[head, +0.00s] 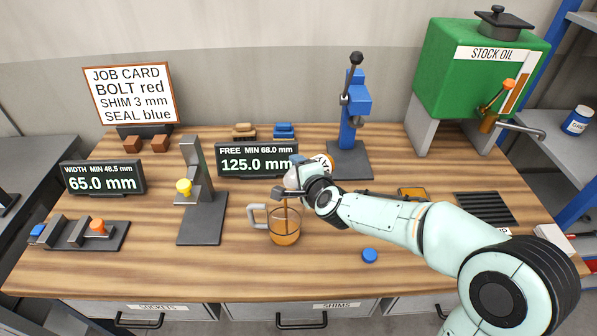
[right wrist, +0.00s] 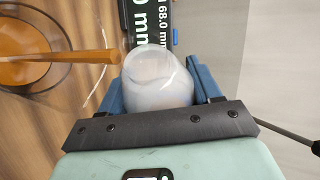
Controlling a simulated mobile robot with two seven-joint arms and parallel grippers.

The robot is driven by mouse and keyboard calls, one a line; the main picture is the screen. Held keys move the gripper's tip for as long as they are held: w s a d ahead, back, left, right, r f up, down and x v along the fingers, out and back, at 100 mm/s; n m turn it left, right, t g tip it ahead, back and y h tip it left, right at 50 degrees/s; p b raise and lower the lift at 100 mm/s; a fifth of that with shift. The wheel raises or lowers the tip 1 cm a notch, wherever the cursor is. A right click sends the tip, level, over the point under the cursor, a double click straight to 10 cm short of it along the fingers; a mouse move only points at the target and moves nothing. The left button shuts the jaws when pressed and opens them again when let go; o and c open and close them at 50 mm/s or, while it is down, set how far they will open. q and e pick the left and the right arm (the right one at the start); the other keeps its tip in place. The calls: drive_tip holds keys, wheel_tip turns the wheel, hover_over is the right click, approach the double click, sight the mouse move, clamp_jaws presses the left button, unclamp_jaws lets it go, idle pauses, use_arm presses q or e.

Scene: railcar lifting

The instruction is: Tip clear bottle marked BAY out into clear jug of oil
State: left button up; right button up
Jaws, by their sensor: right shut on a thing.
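The clear jug of oil (head: 286,239) stands on the bench with amber liquid in it and its grey handle to the left. My right gripper (head: 290,188) is shut on the clear bottle (head: 292,178) above the jug. The right wrist view shows the pale, see-through bottle (right wrist: 158,78) between my blue fingers (right wrist: 158,92). The bottle is tipped, and an orange-brown stream (right wrist: 82,58) runs from its mouth into the jug (right wrist: 28,45). Its BAY marking cannot be read. My left gripper is not in view.
A blue cap (head: 369,256) lies right of the jug. A grey stand (head: 203,215) is to the left, a blue press (head: 350,130) and display (head: 256,160) behind. The green stock oil tank (head: 480,75) stands at back right. The bench front is mostly clear.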

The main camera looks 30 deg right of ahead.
drive_tip(key=shift+f+n+t+h+b, duration=0.3)
drive_tip(key=shift+f+n+h+b, duration=0.4)
drive_tip(key=shift+f+n, duration=0.1)
drive_tip(key=shift+a+r+n, duration=0.1)
drive_tip(key=shift+r+n, duration=0.2)
drive_tip(key=shift+r, duration=0.15)
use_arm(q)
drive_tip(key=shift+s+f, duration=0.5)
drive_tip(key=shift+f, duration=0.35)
use_arm(e)
drive_tip(key=shift+r+h, duration=0.1)
drive_tip(key=shift+h, duration=0.3)
drive_tip(key=shift+t, duration=0.3)
drive_tip(key=shift+s+r, duration=0.1)
